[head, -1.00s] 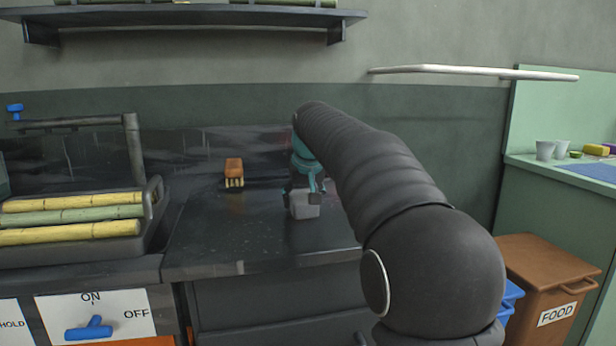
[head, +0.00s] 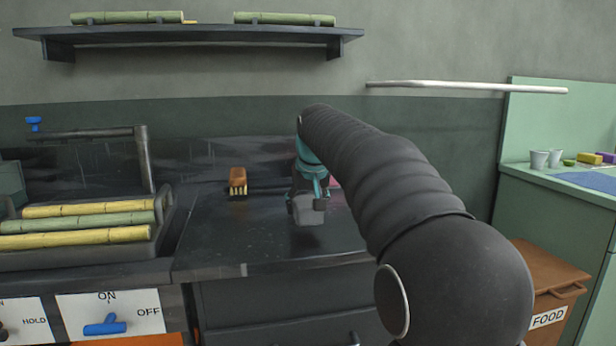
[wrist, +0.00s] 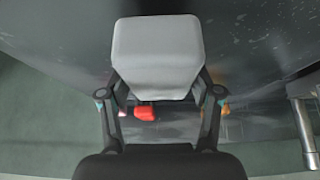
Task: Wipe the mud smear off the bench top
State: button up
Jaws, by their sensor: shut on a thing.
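My gripper (head: 308,196) is shut on a pale grey block (wrist: 158,55), which shows between both fingers in the wrist view. In the head view the grey block (head: 308,212) is over the right part of the dark, shiny bench top (head: 265,235). I cannot tell whether it touches the surface. No mud smear can be made out clearly; the bench top shows small pale specks and reflections, and my arm hides its right side.
A brown-backed brush (head: 237,178) stands at the bench's back. A red thing (wrist: 145,113) lies behind my gripper. Cane stalks (head: 80,220) lie in a tray at left. A brown FOOD bin (head: 545,280) and green counter (head: 555,215) are at right. The bench's front middle is clear.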

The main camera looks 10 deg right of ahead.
notch_tip(320, 180, up, 3)
jog(key=shift+p, duration=1.05)
jog(key=shift+r, duration=1)
jog(key=shift+f, duration=0.1)
